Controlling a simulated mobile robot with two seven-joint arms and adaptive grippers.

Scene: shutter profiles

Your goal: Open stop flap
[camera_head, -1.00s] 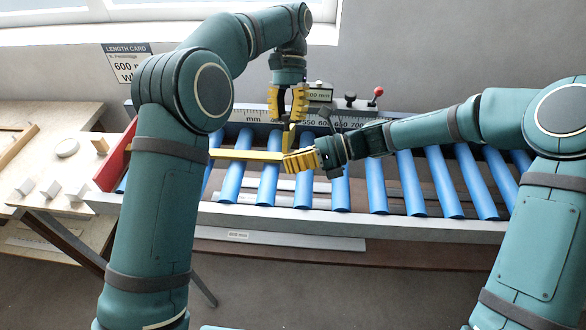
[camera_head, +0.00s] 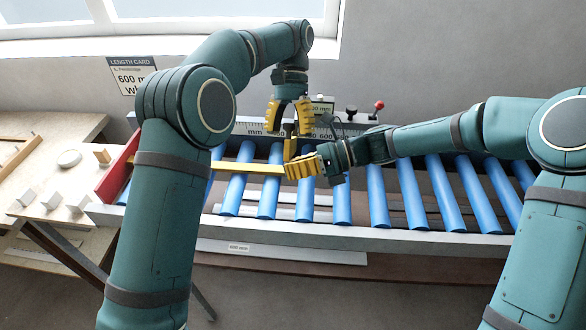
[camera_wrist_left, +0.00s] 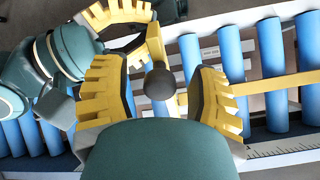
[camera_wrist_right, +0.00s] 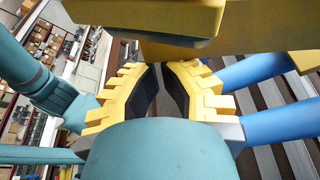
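A yellow bar (camera_head: 250,167) lies across the blue rollers, from the red end piece to my right gripper. A yellow upright piece (camera_head: 290,147), possibly the stop flap, stands at its right end below my left gripper. My left gripper (camera_head: 290,128) is above it with fingers apart. In the left wrist view, a dark round knob (camera_wrist_left: 160,84) shows between those fingers; I cannot tell whether they touch it. My right gripper (camera_head: 290,168) is at the bar's end. In the right wrist view, its tips are nearly together beneath a yellow part (camera_wrist_right: 180,48); contact is unclear.
The roller table's blue rollers (camera_head: 415,190) stretch right. Behind them are a scale, a readout (camera_head: 322,108) and a red-knobbed lever (camera_head: 379,105). A red end piece (camera_head: 115,170) stands left. A wooden table (camera_head: 30,205) holds small white blocks.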

